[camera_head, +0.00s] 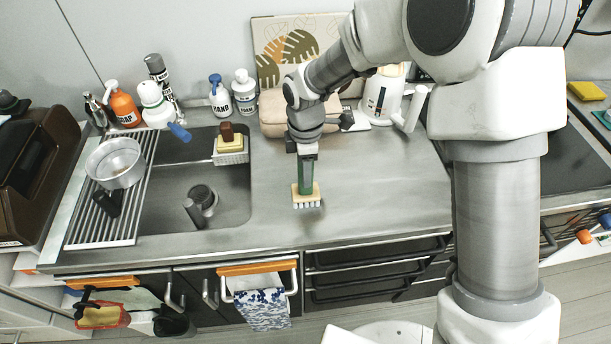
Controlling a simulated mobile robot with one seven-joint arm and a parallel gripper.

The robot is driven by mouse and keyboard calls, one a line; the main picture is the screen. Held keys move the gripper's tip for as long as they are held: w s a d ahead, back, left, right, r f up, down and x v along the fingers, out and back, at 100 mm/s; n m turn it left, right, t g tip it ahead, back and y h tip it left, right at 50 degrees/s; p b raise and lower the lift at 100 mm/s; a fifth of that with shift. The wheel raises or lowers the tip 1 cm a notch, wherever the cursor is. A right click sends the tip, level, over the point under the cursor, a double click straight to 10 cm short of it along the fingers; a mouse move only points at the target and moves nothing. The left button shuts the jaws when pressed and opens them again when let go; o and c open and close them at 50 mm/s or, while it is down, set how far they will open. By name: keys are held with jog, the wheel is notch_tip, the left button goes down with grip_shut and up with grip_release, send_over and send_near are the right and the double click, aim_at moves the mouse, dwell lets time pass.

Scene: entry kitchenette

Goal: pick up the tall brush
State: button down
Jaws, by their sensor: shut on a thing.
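The tall brush (306,188) has a green upright handle, a pale tan head and light bristles pointing down. My gripper (307,154) is shut on the top of its handle, in the middle of the camera view. The brush hangs upright over the grey steel counter (390,185), right of the sink. Its bristles look close to the counter surface; I cannot tell whether they touch it. The fingertips are small and partly hidden at the handle's top.
The sink (180,208) lies left of the brush, with a drying rack (112,220) and a pot (115,162). Behind stand soap bottles (220,97), a beige case (272,112) and a white kettle (382,95). The counter right of the brush is clear.

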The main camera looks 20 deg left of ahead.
jog(key=shift+r, duration=0.2)
jog(key=shift+r, duration=0.25)
jog(key=s+d+r, duration=0.5)
jog(key=d+r, duration=0.5)
jog(key=shift+s+d, duration=0.15)
jog(key=shift+s, duration=0.05)
dwell(0.4)
dwell(1.1)
jog(key=c, duration=1.1)
grip_release()
grip_shut()
